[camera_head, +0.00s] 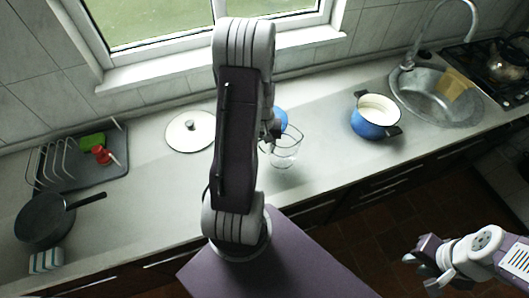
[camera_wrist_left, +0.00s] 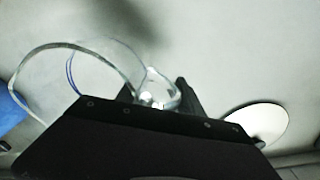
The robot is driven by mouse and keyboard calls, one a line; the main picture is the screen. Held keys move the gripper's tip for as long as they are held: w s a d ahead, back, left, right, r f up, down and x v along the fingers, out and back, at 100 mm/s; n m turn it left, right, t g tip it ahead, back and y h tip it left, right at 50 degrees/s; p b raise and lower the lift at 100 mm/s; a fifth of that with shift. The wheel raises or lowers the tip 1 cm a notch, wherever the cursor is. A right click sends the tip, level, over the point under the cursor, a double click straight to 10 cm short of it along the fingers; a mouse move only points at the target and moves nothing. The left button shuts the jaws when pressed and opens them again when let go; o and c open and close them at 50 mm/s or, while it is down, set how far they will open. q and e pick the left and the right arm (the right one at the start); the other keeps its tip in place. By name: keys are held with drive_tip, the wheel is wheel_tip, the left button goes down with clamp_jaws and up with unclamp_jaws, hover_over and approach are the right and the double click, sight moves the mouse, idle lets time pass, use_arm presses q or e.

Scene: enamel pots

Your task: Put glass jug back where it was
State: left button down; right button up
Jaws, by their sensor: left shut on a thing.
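The clear glass jug (camera_head: 287,152) is at the middle of the counter, just right of my left arm in the head view. Its round rim (camera_wrist_left: 22,70) shows at the left of the left wrist view. My left gripper (camera_head: 268,136) is shut on the jug, at its handle side (camera_wrist_left: 160,92). My arm hides part of this in the head view. I cannot tell whether the jug's base touches the counter. My right gripper (camera_head: 422,266) is open and empty, out over the floor at the lower right.
A blue pot (camera_head: 368,128) stands to the right, before the sink (camera_head: 455,108). A blue thing (camera_head: 279,118) is partly hidden behind the jug. A white lid (camera_head: 184,138) lies left of my arm. A dish rack (camera_head: 70,158) and dark pan (camera_head: 42,222) are far left.

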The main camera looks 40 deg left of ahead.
use_arm(q)
wheel_tip(320, 180, down, 4)
drive_tip(key=shift+s+r, duration=0.1)
drive_tip(key=shift+r, duration=0.15)
drive_tip(key=shift+f, duration=0.3)
drive_tip(key=shift+f, duration=0.15)
drive_tip(key=c, duration=0.7)
unclamp_jaws()
drive_tip(key=shift+c, duration=0.2)
